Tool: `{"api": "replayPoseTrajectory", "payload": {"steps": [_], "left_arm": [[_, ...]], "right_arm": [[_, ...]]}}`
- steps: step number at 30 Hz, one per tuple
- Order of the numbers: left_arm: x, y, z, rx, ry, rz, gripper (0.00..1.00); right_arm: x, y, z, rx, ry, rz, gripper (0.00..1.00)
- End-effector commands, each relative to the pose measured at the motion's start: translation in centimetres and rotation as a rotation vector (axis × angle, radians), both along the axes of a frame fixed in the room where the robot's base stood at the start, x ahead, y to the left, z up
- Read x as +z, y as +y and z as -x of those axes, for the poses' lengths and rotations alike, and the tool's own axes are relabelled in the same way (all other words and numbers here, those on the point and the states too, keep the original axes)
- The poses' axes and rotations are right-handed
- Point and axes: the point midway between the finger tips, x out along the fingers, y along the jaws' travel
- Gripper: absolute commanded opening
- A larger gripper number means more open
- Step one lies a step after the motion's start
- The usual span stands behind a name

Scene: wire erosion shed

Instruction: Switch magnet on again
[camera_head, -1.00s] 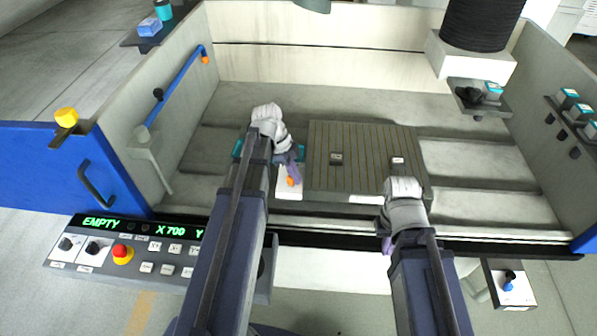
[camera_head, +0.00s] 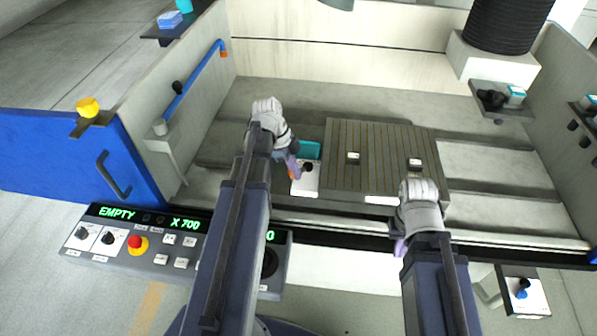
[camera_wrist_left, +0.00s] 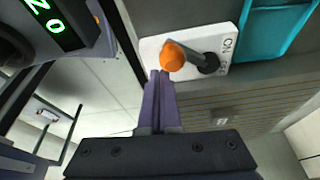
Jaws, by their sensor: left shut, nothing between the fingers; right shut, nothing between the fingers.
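The magnet switch is a white plate (camera_head: 306,188) left of the slotted magnet table (camera_head: 382,160). Its black lever has an orange tip (camera_wrist_left: 172,55) and a dark pivot (camera_wrist_left: 207,63). In the left wrist view the "ON" mark is at the plate's right end, and the lever's tip points left, away from it. My left gripper (camera_wrist_left: 160,78) is shut and empty, its purple fingertips right beside the orange tip; I cannot tell whether they touch. My right gripper (camera_head: 399,247) is shut and empty at the table's front edge, mostly hidden by its wrist.
A teal item (camera_wrist_left: 275,28) lies beside the plate. A control panel (camera_head: 215,265) with an "EMPTY" display and a red stop knob (camera_head: 137,243) stands at the front left. The tank's left wall (camera_head: 165,110) carries a blue pipe (camera_head: 195,80).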

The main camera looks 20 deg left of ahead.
Motion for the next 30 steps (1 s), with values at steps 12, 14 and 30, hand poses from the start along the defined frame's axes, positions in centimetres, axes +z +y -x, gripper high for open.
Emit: {"api": "replayPoseTrajectory", "payload": {"steps": [12, 14, 30], "left_arm": [[0.0, 0.6, -0.1, 0.003, 0.000, -0.005, 0.00], [0.0, 0.6, -0.1, 0.003, 0.000, -0.006, 0.00], [0.0, -1.4, 0.7, 0.003, 0.000, -0.005, 0.00]], "right_arm": [[0.0, 0.0, 0.0, 0.000, 0.000, 0.000, 0.00], [0.0, 0.0, 0.0, 0.000, 0.000, 0.000, 0.00], [0.0, 0.0, 0.0, 0.000, 0.000, 0.000, 0.00]]}}
